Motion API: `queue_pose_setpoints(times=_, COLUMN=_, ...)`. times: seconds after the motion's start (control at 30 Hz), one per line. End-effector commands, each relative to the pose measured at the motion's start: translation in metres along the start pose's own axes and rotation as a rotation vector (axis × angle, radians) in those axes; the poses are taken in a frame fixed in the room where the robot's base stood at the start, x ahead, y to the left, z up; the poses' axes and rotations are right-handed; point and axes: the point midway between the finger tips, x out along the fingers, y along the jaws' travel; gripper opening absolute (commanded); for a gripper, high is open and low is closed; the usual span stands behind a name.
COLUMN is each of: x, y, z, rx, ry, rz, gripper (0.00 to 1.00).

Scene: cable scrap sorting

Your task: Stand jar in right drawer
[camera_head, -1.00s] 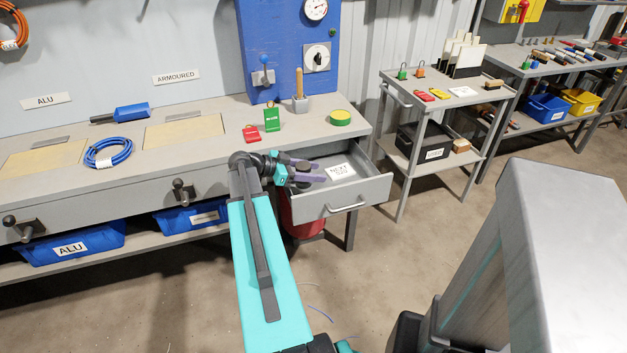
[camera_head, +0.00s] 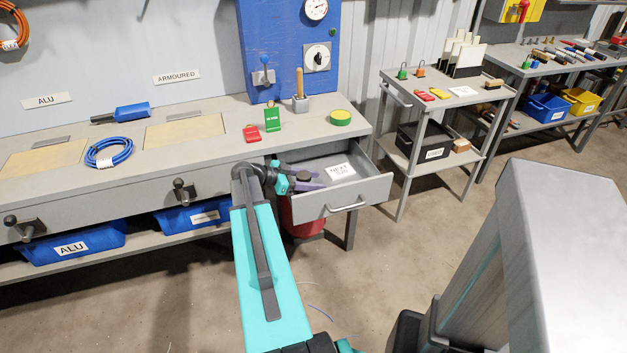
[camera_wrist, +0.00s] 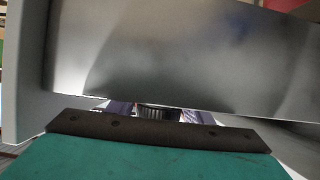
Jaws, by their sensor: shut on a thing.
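The right drawer (camera_head: 350,197) is pulled out from the bench, with a white label card (camera_head: 340,172) on its floor. My gripper (camera_head: 306,181) is at the left part of this drawer, low beside its wall. Its purple fingers are shut on a small dark-topped thing, seemingly the jar (camera_head: 304,176). In the wrist view a ribbed dark edge, seemingly of the jar (camera_wrist: 155,113), shows between the fingertips. The jar's body is mostly hidden, so I cannot tell whether it touches the drawer floor.
A grey panel (camera_wrist: 190,55) fills much of the wrist view, close to my gripper. A trolley (camera_head: 440,95) stands to the right. The drawer's right part is free.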

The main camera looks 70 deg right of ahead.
Motion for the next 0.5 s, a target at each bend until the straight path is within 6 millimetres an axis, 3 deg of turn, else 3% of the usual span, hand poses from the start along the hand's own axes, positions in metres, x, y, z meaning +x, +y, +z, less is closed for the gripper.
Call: queue_pose_setpoints(times=0.5, x=0.0014, y=-0.0001, z=0.0039, rx=0.0, ry=0.001, rz=-0.001, gripper=0.16)
